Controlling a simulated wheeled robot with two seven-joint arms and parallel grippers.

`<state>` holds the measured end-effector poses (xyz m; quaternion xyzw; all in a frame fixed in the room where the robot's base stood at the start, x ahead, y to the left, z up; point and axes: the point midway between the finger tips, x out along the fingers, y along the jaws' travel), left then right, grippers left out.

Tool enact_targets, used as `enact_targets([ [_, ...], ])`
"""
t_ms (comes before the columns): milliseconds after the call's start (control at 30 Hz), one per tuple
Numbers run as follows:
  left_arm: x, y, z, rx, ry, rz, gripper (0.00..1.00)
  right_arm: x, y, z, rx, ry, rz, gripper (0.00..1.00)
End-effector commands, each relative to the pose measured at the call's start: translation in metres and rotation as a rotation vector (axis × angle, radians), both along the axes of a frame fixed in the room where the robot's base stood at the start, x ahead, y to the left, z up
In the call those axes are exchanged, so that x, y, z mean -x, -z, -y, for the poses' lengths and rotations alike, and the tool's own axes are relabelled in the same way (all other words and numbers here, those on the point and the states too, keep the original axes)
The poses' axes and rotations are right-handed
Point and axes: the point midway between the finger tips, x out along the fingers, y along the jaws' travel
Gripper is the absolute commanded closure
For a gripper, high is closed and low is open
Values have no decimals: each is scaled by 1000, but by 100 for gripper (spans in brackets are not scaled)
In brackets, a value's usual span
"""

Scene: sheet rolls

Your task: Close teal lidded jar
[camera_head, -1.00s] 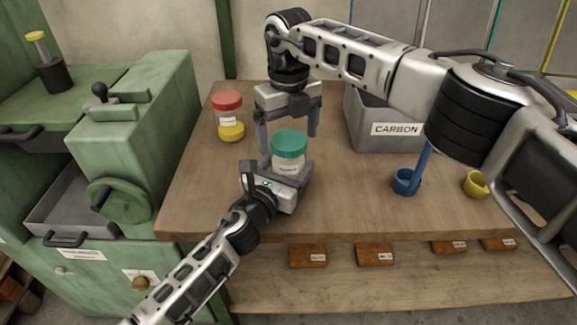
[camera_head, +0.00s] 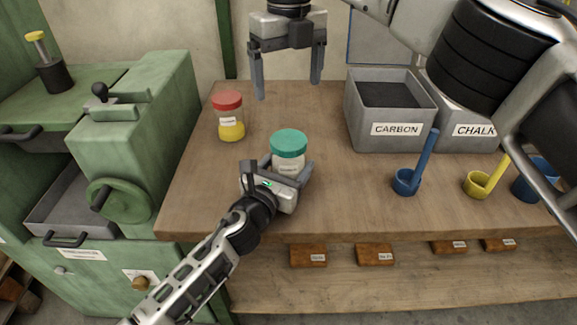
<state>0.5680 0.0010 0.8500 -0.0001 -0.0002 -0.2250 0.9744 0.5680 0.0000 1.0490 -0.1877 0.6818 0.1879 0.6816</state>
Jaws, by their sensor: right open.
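The teal lidded jar (camera_head: 289,164) stands on the wooden bench, a clear jar with pale contents and a label. Its teal lid (camera_head: 289,142) sits on top and looks level; whether it is screwed tight cannot be told. My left gripper (camera_head: 287,173) comes from the front left, with its fingers on both sides of the jar's lower body, shut on it. My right gripper (camera_head: 288,88) hangs above and behind the jar, pointing down, open and empty, clear of the lid.
A red-lidded jar with yellow contents (camera_head: 230,130) stands left of the teal one. Grey bins marked CARBON (camera_head: 398,130) and CHALK (camera_head: 470,130) stand at the back right. A green machine (camera_head: 130,130) is at left.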

Motion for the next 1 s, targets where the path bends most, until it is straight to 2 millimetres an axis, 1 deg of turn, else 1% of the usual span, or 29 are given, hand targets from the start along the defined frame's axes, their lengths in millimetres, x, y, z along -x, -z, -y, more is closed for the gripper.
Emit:
enact_targets([
  [33,0,1,0,-1,-1,-2,29,0,0,0,0,0,0,10],
  [67,0,1,0,-1,-1,-2,21,0,0,0,0,0,0,10],
  [100,0,1,0,-1,-1,-2,10,0,0,0,0,0,0,10],
  [133,0,1,0,-1,-1,-2,7,0,0,0,0,0,0,10],
  [400,1,1,-1,0,0,-1,7,0,0,0,0,0,0,10],
  [533,9,1,-5,-2,0,-1,7,0,-1,0,0,0,0,10],
  [667,30,1,-15,-3,0,-3,7,0,-4,0,0,0,0,10],
  [1000,104,3,-50,-2,1,-4,7,0,-2,0,0,0,0,10],
])
